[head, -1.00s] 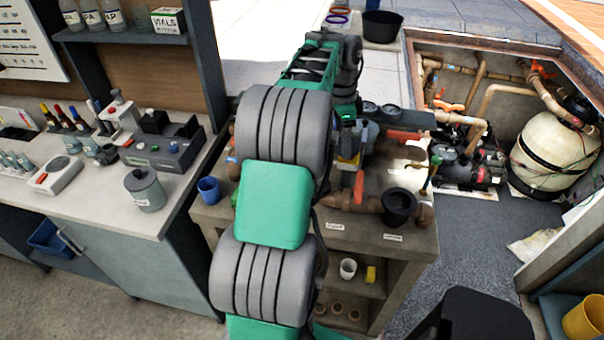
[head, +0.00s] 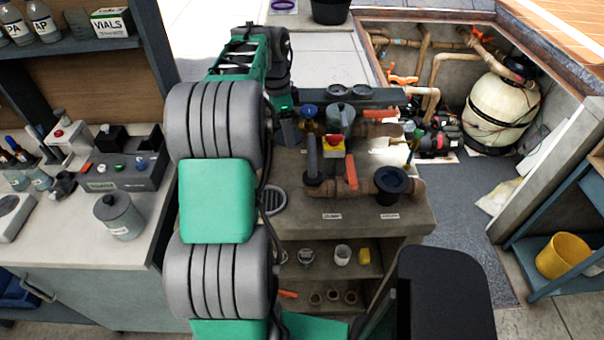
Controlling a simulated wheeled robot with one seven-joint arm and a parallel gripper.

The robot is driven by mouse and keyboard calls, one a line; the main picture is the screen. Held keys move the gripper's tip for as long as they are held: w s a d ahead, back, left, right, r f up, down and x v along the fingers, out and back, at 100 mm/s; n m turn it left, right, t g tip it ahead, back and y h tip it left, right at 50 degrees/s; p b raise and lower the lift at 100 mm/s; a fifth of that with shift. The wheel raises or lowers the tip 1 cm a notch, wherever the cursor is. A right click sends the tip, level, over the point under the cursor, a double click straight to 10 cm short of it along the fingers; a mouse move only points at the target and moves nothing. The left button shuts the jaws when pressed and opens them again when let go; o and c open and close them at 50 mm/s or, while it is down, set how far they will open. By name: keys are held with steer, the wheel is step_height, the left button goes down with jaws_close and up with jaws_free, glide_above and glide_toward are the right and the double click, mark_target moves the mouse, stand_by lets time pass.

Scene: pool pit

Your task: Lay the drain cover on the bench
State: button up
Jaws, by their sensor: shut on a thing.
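My gripper (head: 288,134) is over the back left part of the grey bench (head: 415,212), pointing down. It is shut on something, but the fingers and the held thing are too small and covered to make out. A round grey slotted disc (head: 271,201), which looks like a drain cover, lies flat at the bench's left side, in front of my gripper. My arm hides part of the disc. The disc is apart from the visible part of my gripper.
On the bench stand a pipe with an orange-handled valve (head: 350,172), a dark basket (head: 392,183) and a red-yellow stop button (head: 333,146). A counter (head: 70,235) is at left, the pump pit with a tank (head: 492,110) at back right. The bench's front right is clear.

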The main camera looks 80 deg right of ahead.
mark_target(288, 173)
steer(key=f, duration=0.1)
steer(key=f+b, duration=0.1)
steer(key=f, duration=0.1)
steer(key=shift+w+a+f, duration=0.1)
steer(key=shift+w, duration=0.3)
step_height(288, 173, down, 11)
steer(key=shift+s+f+p, duration=0.1)
steer(key=shift+s+p, duration=0.05)
steer(key=shift+p, duration=0.7)
steer(key=o, duration=1.6)
